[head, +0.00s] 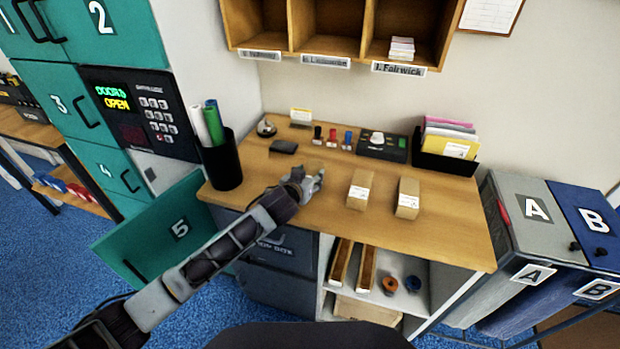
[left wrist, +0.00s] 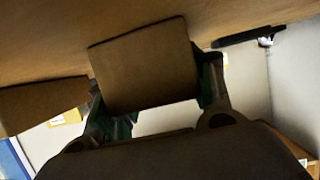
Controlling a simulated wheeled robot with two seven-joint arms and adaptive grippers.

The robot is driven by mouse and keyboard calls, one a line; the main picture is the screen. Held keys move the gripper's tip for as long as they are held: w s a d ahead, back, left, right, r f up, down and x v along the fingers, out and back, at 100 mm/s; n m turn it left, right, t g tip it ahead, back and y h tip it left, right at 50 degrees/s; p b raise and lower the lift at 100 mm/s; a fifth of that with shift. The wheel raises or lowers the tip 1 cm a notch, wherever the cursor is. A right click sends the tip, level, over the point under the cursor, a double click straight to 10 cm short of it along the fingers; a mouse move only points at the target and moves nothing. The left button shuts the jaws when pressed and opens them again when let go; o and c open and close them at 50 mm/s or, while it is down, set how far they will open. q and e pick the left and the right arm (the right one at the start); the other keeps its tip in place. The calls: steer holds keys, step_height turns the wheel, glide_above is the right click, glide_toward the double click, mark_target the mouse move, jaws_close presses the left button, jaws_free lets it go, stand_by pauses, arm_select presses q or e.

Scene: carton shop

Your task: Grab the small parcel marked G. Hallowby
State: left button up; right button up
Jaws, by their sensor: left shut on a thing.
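My left gripper (head: 314,180) is low over the wooden counter, left of two small brown parcels. In the left wrist view its fingers (left wrist: 158,95) are shut on the sides of a small brown parcel (left wrist: 145,65). In the head view the hand mostly hides this held parcel. Two more small parcels with white labels, a middle one (head: 359,190) and a right one (head: 407,198), lie apart on the counter. The label writing is too small to read, and no label shows on the held parcel's visible face. My right gripper is not in view.
The counter (head: 440,230) has free room at its front right. An open teal locker door 5 (head: 160,225) juts out front left.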

mark_target(309, 175)
arm_select(q)
steer(key=shift+c, duration=0.9)
steer(key=shift+r, duration=5)
